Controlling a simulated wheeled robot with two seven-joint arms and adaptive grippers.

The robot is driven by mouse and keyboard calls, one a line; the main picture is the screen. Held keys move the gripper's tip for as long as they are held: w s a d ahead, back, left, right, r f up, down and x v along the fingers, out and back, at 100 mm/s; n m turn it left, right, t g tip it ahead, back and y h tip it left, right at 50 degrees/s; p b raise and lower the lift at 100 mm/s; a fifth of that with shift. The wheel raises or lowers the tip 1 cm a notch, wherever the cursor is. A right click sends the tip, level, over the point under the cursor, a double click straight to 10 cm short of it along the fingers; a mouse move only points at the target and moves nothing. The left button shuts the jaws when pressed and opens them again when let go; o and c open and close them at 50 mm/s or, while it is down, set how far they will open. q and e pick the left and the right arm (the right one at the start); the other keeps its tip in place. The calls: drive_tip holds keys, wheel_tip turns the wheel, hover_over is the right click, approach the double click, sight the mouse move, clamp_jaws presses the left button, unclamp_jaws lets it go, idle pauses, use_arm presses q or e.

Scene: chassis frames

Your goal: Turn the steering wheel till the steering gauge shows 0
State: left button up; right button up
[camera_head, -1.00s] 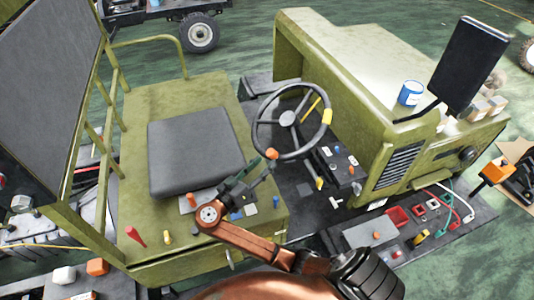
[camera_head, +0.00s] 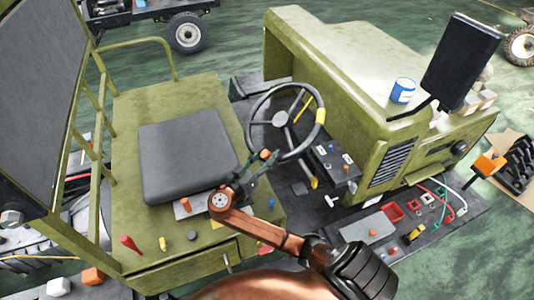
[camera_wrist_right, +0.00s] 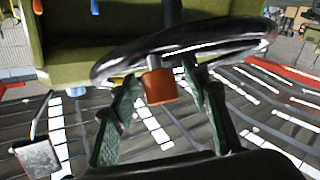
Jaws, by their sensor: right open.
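The dark steering wheel (camera_head: 280,118) stands tilted in front of the seat, with a yellow band on the right of its rim. An orange knob (camera_wrist_right: 158,87) sits on the near part of the rim. My right gripper (camera_head: 262,165) is at this near edge of the wheel. In the right wrist view its two green fingers are open, one on each side of the knob, with gaps between them and it. I cannot make out a steering gauge or its reading. My left gripper is not in view.
A dark seat (camera_head: 187,155) is left of the wheel. A panel with small knobs (camera_head: 335,160) and a yellow-tipped lever (camera_head: 314,182) stand right of it. The green hood (camera_head: 345,60) carries a blue can (camera_head: 402,91). A dark screen (camera_head: 461,63) rises at right.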

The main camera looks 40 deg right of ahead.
drive_tip(key=shift+c, duration=0.2)
clamp_jaws()
idle(0.4)
